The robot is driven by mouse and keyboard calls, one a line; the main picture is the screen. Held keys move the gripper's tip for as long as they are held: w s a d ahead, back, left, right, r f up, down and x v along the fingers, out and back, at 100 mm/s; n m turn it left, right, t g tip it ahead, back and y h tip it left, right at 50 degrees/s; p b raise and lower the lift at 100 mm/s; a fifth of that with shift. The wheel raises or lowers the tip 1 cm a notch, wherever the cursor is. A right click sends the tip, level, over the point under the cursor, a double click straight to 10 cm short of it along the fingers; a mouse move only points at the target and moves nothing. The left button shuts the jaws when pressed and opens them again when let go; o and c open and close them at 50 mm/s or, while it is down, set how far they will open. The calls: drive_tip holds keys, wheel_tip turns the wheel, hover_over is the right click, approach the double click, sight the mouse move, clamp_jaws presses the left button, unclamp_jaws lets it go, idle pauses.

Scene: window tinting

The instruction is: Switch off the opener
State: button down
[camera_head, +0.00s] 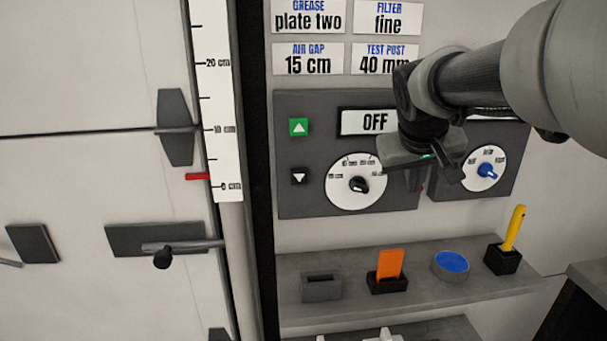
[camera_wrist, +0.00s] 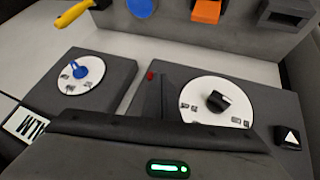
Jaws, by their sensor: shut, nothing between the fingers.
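The wrist view shows the panel upside down, with the black knob (camera_wrist: 219,100) and a small red part (camera_wrist: 151,76) near the panel's edge. My gripper (camera_head: 416,183) is shut and empty in front of the panel's right side, by the red part. Whether it touches the panel is unclear.
A second panel with a blue knob (camera_head: 486,170) stands to the right, partly behind my arm. A shelf (camera_head: 430,296) below holds an orange card (camera_head: 390,264), a blue round pad (camera_head: 452,262) and a yellow-handled tool (camera_head: 514,228). A ruler (camera_head: 217,100) and door are left.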

idle(0.4)
drive_tip(key=shift+w+r+p, duration=0.25)
drive_tip(key=shift+w+p, duration=0.2)
drive_tip(key=shift+w, duration=0.2)
